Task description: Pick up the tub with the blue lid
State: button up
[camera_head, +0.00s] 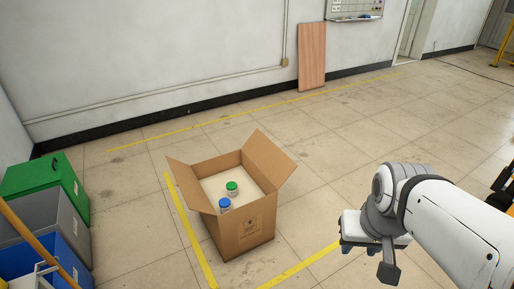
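The tub with the blue lid (225,204) stands in an open cardboard box (243,229) on the floor, near the box's front left inside. Its lid and a little of its white body show; the rest is hidden by the box wall and flap. A second tub with a green lid (232,188) stands just behind it. My gripper (372,258) is to the right of the box, well apart from it, pointing down. One dark finger shows clearly; I cannot tell how far apart the fingers are. I see nothing held in it.
The box's flaps stand out, with a tall one (268,158) at the back right. Green (45,178), grey and blue bins stand at the left edge. Yellow lines mark the floor. A wooden board (312,57) leans on the wall. The floor between box and gripper is clear.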

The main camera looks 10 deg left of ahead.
aim_at(224, 203)
jog(key=u, duration=0.1)
jog(key=i, duration=1.35)
jog(key=u, duration=1.3)
jog(key=i, duration=0.6)
jog(key=u, duration=0.3)
jog(key=k, duration=0.9)
jog(key=u, duration=0.15)
jog(key=i, duration=0.9)
jog(key=z, duration=0.05)
